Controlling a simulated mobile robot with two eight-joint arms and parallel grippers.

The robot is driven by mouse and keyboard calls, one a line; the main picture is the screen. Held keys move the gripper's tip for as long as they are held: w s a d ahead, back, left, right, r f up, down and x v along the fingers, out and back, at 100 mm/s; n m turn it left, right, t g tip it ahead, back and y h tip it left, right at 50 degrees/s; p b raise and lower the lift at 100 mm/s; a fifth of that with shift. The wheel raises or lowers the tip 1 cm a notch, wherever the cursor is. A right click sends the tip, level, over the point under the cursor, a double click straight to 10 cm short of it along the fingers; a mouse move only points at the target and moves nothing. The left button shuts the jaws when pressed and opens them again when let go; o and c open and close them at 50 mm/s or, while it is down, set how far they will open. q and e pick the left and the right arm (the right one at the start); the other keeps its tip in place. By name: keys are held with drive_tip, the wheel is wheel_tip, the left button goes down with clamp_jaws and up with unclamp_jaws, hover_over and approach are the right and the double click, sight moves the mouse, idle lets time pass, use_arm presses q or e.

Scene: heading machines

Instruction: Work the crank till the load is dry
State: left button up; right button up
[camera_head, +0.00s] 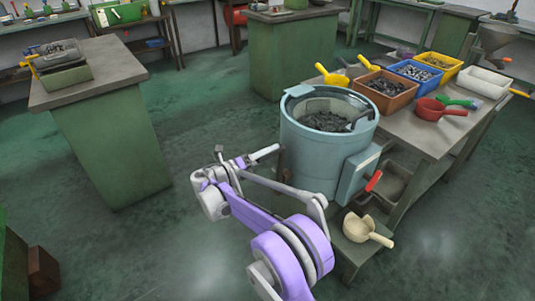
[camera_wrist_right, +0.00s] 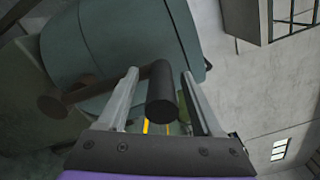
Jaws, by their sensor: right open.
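A blue-grey drum machine (camera_head: 322,160) stands at the centre of the head view, open at the top, with a load of dark small parts (camera_head: 327,122) inside. Its crank has a dark cylindrical handle (camera_wrist_right: 162,95) and a brownish arm (camera_wrist_right: 85,94) in the right wrist view. My right gripper (camera_head: 270,153) is at the drum's left side; it also shows in the wrist view (camera_wrist_right: 160,74). It is open, with one finger on each side of the handle and visible gaps. The crank is mostly hidden in the head view. My left gripper is out of view.
A grey box with a red lever (camera_head: 374,181) is on the drum's right side. A beige scoop (camera_head: 366,230) lies low in front. A bench (camera_head: 425,140) with bins and scoops stands right. A green cabinet (camera_head: 110,140) stands left, with open floor between.

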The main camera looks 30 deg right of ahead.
drive_tip(key=shift+a, duration=0.1)
drive_tip(key=a+p, duration=0.1)
drive_tip(key=a, duration=0.9)
drive_tip(key=shift+s+a, duration=0.3)
drive_tip(key=shift+s, duration=0.15)
drive_tip(key=d+m+b, duration=0.1)
drive_tip(key=d+m, duration=0.2)
drive_tip(key=d, duration=0.1)
drive_tip(key=d+m+b, duration=0.1)
drive_tip(key=d+m, duration=0.3)
drive_tip(key=d+m+b, duration=0.1)
drive_tip(key=d+m, duration=0.2)
drive_tip(key=d, duration=0.1)
drive_tip(key=shift+w+d+m+b, duration=0.25)
drive_tip(key=shift+w+m+b, duration=0.05)
drive_tip(key=shift+w, duration=0.05)
drive_tip(key=shift+c, duration=0.2)
clamp_jaws()
